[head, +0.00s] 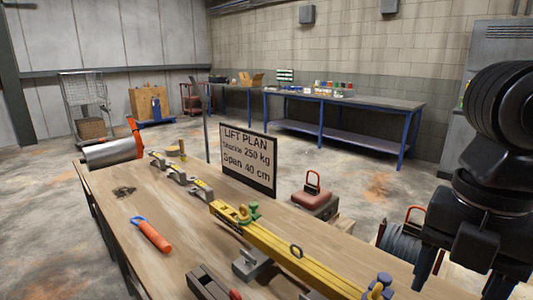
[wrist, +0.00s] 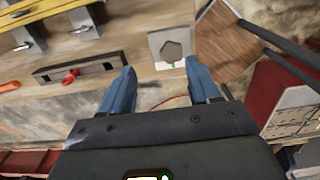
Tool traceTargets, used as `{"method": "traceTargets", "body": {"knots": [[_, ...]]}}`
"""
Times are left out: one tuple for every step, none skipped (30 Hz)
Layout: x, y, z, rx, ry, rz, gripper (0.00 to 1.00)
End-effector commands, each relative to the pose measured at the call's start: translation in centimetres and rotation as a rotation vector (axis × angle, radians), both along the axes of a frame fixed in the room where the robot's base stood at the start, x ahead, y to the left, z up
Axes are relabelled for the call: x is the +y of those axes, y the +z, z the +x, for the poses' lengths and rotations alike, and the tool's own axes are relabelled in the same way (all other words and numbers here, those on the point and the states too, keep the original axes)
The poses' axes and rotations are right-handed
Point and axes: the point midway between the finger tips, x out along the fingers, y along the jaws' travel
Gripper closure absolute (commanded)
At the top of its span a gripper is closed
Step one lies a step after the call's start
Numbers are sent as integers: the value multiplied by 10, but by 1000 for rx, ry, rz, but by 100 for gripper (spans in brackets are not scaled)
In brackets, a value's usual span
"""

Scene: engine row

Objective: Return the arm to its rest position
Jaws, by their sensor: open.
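My arm hangs at the right edge of the head view, dark and jointed, beyond the bench's right side. My gripper (wrist: 160,82) shows in the wrist view with its two blue fingers spread wide apart and nothing between them. The wooden workbench (head: 185,235) fills the lower part of the head view. A yellow lifting beam (head: 275,249) lies along it, with a green shackle (head: 247,212) near its far end. In the wrist view, a dark grey bar with a red knob (wrist: 70,76) lies just left of the fingers.
A LIFT PLAN sign (head: 248,158) stands at the bench's far edge. An orange-handled tool (head: 153,236) lies on the bench's left part. A red-handled block (head: 314,199) and a cable reel (head: 401,240) are beyond the bench. A blue-legged table (head: 345,105) stands at the back wall, with open floor before it.

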Motion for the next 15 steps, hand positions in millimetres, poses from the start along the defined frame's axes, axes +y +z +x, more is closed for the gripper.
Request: {"method": "traceTargets", "body": {"knots": [[0,0,0,0,0,0,38],[1,0,0,-1,0,4,38],[7,-1,1,-8,-2,25,38],[10,-1,2,-11,-3,38,38],[13,-2,2,-16,-5,49,38],[17,-2,3,-22,-8,64,38],[20,-2,4,-26,-11,77,38],[23,-3,5,-31,-13,90,38],[28,-3,6,-38,-17,108,38],[32,-3,6,-42,-19,125,38],[36,-3,7,-47,-22,140,38],[42,-3,8,-54,-26,163,38],[47,-3,9,-60,-30,183,38],[51,-3,10,-65,-34,202,38],[58,-3,11,-73,-41,231,38]]}}
